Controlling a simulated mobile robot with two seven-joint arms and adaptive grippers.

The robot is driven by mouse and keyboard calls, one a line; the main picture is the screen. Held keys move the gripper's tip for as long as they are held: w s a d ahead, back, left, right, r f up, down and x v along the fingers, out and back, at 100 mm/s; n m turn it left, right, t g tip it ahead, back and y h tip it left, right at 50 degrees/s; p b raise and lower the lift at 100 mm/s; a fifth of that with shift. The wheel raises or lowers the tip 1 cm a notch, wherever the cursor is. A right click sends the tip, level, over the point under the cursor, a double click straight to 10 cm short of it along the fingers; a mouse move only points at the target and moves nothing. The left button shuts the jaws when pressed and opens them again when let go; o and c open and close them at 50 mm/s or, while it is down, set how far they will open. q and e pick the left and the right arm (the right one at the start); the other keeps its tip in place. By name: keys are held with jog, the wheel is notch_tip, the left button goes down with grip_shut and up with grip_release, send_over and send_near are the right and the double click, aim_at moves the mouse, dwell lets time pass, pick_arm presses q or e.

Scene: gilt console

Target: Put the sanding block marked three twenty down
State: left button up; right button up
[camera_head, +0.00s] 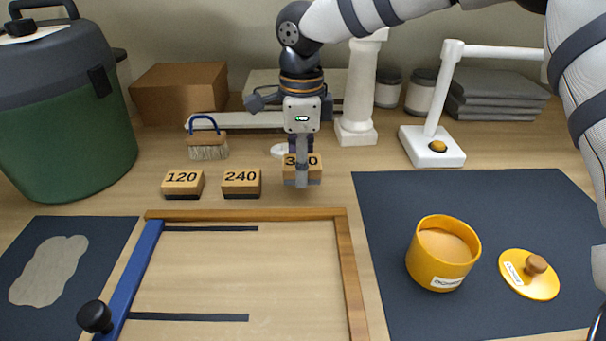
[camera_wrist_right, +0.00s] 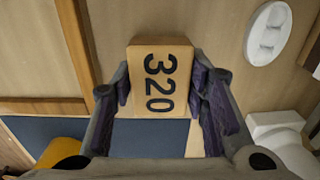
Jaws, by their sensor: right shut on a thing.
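The sanding block marked 320 (camera_head: 312,163) is wood-coloured with a grey underside, at the right end of a row with the 120 block (camera_head: 183,183) and the 240 block (camera_head: 241,181). My right gripper (camera_head: 301,178) reaches down over it from above, and a finger hides part of its number. In the right wrist view the 320 block (camera_wrist_right: 160,55) sits between the two fingers of my right gripper (camera_wrist_right: 160,90), which is shut on it. I cannot tell whether its underside touches the table. My left gripper is not in view.
A wooden frame (camera_head: 354,285) with a blue bar (camera_head: 137,275) lies in front. A dark mat (camera_head: 385,205) at right holds a yellow pot (camera_head: 428,262) and its lid (camera_head: 520,283). A brush (camera_head: 208,150) and white column (camera_head: 357,131) stand behind. Bare table lies around the blocks.

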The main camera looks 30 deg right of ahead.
jog(key=shift+f, duration=1.5)
jog(key=shift+f, duration=0.15)
jog(key=o, duration=1.1)
notch_tip(320, 180, up, 12)
jog(key=shift+r, duration=0.15)
